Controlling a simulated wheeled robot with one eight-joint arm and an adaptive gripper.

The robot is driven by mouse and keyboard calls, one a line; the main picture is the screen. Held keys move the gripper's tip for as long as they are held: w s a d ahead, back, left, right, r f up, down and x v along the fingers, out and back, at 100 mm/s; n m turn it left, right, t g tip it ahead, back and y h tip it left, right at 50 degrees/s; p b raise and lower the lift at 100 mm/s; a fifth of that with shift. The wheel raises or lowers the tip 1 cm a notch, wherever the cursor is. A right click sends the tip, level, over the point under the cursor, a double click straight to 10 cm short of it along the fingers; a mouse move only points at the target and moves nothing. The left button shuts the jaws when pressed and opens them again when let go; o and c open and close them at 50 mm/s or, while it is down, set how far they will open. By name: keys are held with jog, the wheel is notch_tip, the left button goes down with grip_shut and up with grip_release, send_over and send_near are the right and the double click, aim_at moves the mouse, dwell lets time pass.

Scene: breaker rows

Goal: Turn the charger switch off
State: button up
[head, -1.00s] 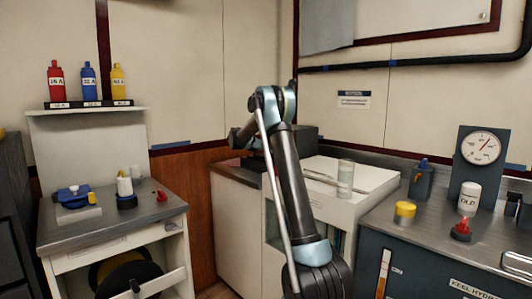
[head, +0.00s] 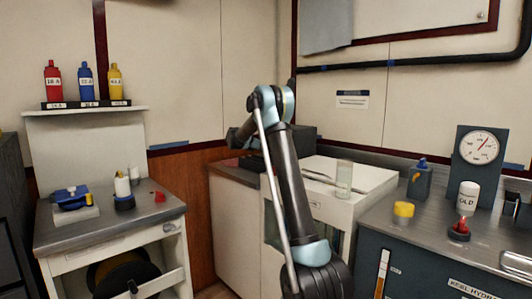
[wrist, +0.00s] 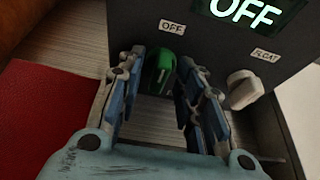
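A green switch knob (wrist: 160,66) with a white mark stands on the dark front panel (wrist: 188,48) in the wrist view. An "OFF" label is just above it, and a lit display (wrist: 246,10) reads "OFF". My gripper (wrist: 158,76) is open, with one blue-grey finger on each side of the knob. I cannot tell whether either finger touches it. In the head view the dark box (head: 303,147) stands on the rear counter behind my arm; my gripper and the knob are hidden there.
A red mat (wrist: 42,115) lies at left. A clear jar (head: 344,178) stands on the white counter. Bottles and a gauge (head: 479,147) are farther off.

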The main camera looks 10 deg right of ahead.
jog(key=v, duration=1.1)
jog(key=shift+a, duration=0.15)
